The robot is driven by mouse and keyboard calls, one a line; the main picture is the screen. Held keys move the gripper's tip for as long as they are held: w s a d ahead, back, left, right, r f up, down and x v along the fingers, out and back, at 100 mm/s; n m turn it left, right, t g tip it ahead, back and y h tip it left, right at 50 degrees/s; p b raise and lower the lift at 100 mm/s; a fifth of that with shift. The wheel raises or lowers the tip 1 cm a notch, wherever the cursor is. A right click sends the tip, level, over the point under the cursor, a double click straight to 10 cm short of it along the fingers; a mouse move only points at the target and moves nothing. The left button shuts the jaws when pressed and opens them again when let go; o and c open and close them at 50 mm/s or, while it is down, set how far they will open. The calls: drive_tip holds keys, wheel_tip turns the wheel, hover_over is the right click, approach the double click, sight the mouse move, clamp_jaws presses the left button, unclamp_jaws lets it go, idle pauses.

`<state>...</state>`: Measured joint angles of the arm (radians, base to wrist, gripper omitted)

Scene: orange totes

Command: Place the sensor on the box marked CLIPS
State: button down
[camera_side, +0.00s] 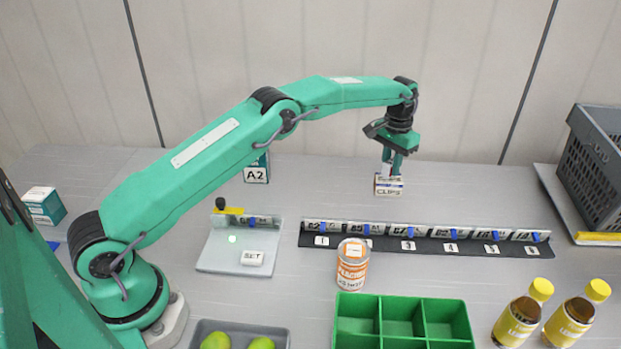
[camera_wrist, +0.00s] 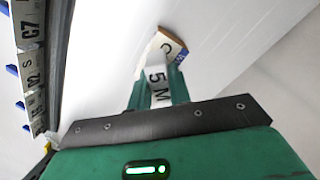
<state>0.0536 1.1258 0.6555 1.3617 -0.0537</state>
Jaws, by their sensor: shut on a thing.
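The box marked CLIPS (camera_side: 389,190) is a small white and brown box standing on the grey table at the back, right of centre. My gripper (camera_side: 392,168) points down directly over it. The fingers are shut on the sensor, a small white piece (camera_side: 386,170) that shows "5 M" in the wrist view (camera_wrist: 157,88). In that view the CLIPS box (camera_wrist: 173,45) shows just past the fingertips (camera_wrist: 158,92), partly hidden by the sensor. The sensor is at the box's top; I cannot tell whether they touch.
A black rail (camera_side: 450,246) with several labelled modules lies in front of the box. An A2 box (camera_side: 257,174) stands left, a grey crate (camera_side: 597,150) right. Table around the CLIPS box is clear.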

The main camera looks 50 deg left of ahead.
sight(392, 161)
drive_tip(key=shift+f, duration=0.4)
drive_tip(key=shift+f, duration=0.1)
drive_tip(key=c, duration=1.3)
unclamp_jaws()
wheel_tip(392, 161, up, 7)
drive_tip(key=shift+f, duration=0.2)
drive_tip(key=shift+r, duration=0.6)
